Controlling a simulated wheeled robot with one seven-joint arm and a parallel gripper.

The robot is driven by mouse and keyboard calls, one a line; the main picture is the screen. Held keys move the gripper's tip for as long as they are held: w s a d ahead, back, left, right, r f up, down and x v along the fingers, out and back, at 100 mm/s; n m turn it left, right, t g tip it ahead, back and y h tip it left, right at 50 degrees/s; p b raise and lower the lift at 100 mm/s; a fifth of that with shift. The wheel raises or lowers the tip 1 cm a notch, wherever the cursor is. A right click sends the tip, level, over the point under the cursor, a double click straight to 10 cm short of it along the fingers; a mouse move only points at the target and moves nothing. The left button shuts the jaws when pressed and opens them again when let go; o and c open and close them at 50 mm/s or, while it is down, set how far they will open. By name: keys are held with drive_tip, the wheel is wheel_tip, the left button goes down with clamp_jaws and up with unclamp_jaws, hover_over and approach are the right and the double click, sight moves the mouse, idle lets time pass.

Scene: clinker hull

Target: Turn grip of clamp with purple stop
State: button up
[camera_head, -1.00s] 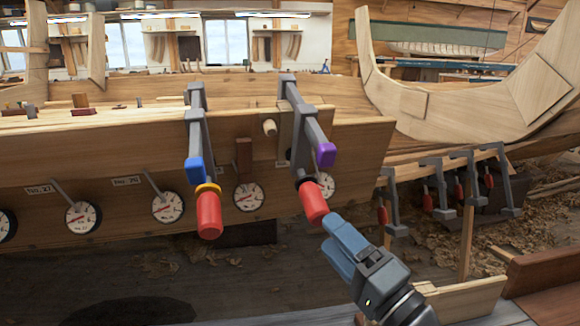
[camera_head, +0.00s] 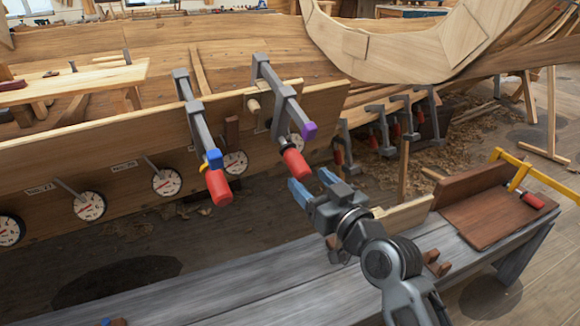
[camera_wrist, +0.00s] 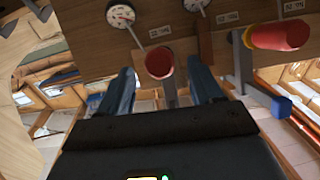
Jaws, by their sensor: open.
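The clamp with the purple stop (camera_head: 309,131) hangs on the hull's upper plank, its red grip (camera_head: 295,164) pointing down and toward me. My gripper (camera_head: 313,187) is open, its blue fingers spread just below and in front of that grip's lower end. In the wrist view the red grip (camera_wrist: 159,62) shows end-on between the two fingertips, with gaps on both sides. I cannot tell how far the grip reaches between the fingers. The purple stop is not visible in the wrist view.
A second clamp with a blue stop (camera_head: 214,158), yellow collar and red grip (camera_head: 219,187) hangs to the left. Dial gauges (camera_head: 167,182) line the plank. Several more clamps (camera_head: 381,130) stand right. A grey bench (camera_head: 240,287) lies below.

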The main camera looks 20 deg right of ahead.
sight(307, 177)
drive_tip(key=shift+w+a, duration=0.2)
drive_tip(key=shift+w, duration=1.2)
drive_tip(key=shift+w+a, duration=0.2)
drive_tip(key=shift+w, duration=1.15)
drive_tip(key=shift+c, duration=0.2)
drive_tip(key=c, duration=0.9)
drive_tip(key=shift+c, duration=0.2)
drive_tip(key=shift+b, duration=0.35)
drive_tip(key=m+y+b, duration=0.1)
drive_tip(key=b, duration=0.2)
drive_tip(key=shift+f+m+y, duration=0.2)
drive_tip(key=shift+m+y, duration=0.2)
drive_tip(key=m+y+b, duration=0.1)
drive_tip(key=b, duration=0.1)
drive_tip(key=shift+r+m+y+b, duration=0.1)
drive_tip(key=shift+m+y+b, duration=0.25)
drive_tip(key=shift+m+y, duration=0.05)
drive_tip(key=shift+a+r+m+y+b, duration=0.1)
drive_tip(key=shift+r+m+y+b, duration=0.05)
drive_tip(key=shift+m+y+b, duration=0.65)
